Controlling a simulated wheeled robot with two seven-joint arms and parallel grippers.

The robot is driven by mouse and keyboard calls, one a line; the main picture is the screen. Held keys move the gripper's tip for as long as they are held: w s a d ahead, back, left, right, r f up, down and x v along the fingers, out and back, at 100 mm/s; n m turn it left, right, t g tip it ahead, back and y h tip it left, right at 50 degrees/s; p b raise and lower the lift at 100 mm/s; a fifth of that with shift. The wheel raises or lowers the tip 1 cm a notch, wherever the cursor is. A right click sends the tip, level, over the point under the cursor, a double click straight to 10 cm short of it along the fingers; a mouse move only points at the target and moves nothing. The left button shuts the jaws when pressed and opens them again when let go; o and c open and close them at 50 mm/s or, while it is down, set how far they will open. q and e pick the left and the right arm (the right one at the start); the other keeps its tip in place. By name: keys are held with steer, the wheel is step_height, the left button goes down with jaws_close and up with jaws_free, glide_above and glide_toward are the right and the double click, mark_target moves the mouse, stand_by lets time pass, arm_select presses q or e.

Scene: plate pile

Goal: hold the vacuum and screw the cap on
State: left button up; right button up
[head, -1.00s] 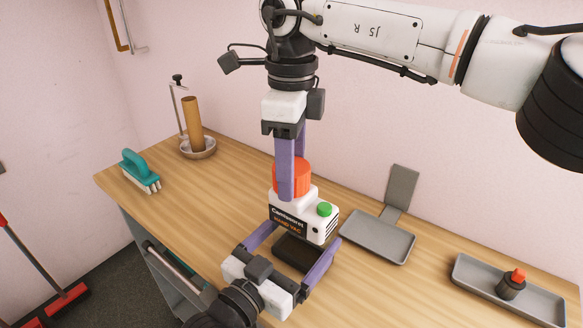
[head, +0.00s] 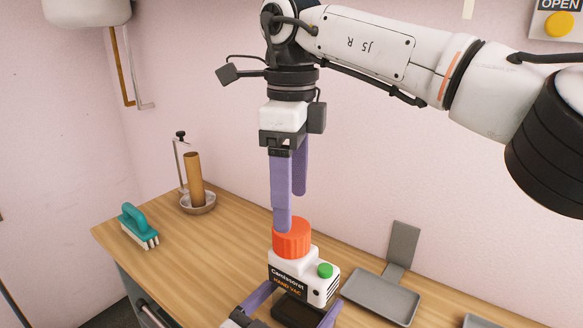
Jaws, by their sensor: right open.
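The white hand vacuum (head: 318,290) stands on the wooden bench with its dark front part toward me. The orange cap (head: 291,241) sits upright on top of it. My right gripper (head: 291,212) is open and points straight down over the cap. One purple fingertip overlaps the cap's upper front edge in the picture; the other ends higher, behind. My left gripper (head: 293,309) is low in the picture, with its purple fingers on either side of the vacuum's front part, apparently closed on it. Its body is mostly cut off by the bottom edge.
A grey dustpan (head: 383,297) lies right of the vacuum. A grey tray (head: 482,322) shows at the bottom edge. The bench between brush and vacuum is clear.

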steer(key=shift+r, duration=2.5)
arm_select(q)
steer(key=o, duration=1.9)
steer(key=v, duration=0.9)
steer(key=shift+s+a+f+b, duration=0.15)
steer(key=shift+s+b, duration=0.1)
steer(key=shift+b, duration=0.15)
steer(key=shift+s+a, duration=0.25)
steer(key=shift+s, duration=0.1)
arm_select(e)
steer(key=shift+f, duration=0.45)
